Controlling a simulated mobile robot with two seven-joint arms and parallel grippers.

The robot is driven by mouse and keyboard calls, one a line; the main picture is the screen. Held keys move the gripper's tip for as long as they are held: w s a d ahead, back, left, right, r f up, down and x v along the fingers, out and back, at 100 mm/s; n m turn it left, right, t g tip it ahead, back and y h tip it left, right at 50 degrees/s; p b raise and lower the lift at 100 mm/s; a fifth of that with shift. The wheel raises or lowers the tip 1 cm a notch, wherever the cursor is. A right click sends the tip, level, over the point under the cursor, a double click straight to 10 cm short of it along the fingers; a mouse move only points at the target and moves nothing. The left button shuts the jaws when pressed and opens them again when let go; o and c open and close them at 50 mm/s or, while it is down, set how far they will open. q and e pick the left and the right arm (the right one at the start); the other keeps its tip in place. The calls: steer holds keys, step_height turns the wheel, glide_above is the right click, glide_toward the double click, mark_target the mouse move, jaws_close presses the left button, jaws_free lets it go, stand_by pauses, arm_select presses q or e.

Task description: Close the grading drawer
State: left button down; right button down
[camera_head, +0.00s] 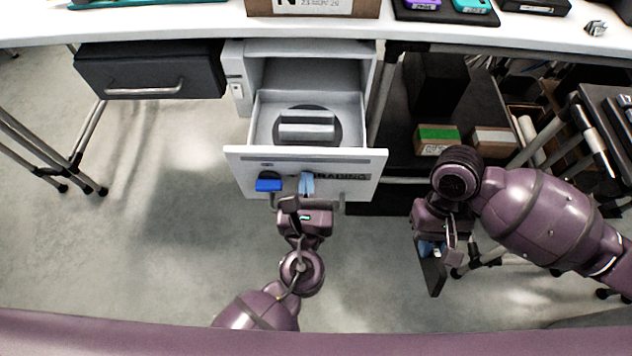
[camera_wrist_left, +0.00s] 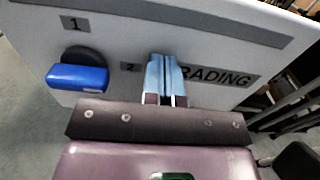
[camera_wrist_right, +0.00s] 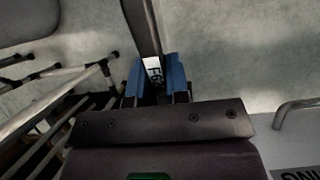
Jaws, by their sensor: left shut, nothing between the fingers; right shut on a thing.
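The grading drawer (camera_head: 225,165) is white and pulled out below the table, with a label partly reading "RADING" on its front. The drawer front also fills the left wrist view (camera_wrist_left: 215,45), with a blue knob (camera_wrist_left: 78,77) under label 1. My left gripper (camera_head: 306,184) is shut and empty, its blue fingertips (camera_wrist_left: 165,75) at the drawer front by label 2. I cannot tell whether they touch it. My right gripper (camera_head: 431,248) is off to the right, shut on a dark flat thing (camera_head: 432,275) with a white label, seen in the right wrist view (camera_wrist_right: 143,28).
Inside the drawer a grey block (camera_head: 306,125) sits on a round dark base. A black drawer (camera_head: 150,75) hangs under the table at the left. A dark shelf with boxes (camera_head: 437,140) stands at the right. Floor is clear at the left.

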mark_target(309, 141)
arm_select(q)
steer(key=shift+w, duration=0.1)
arm_select(e)
steer(key=shift+r, duration=0.1)
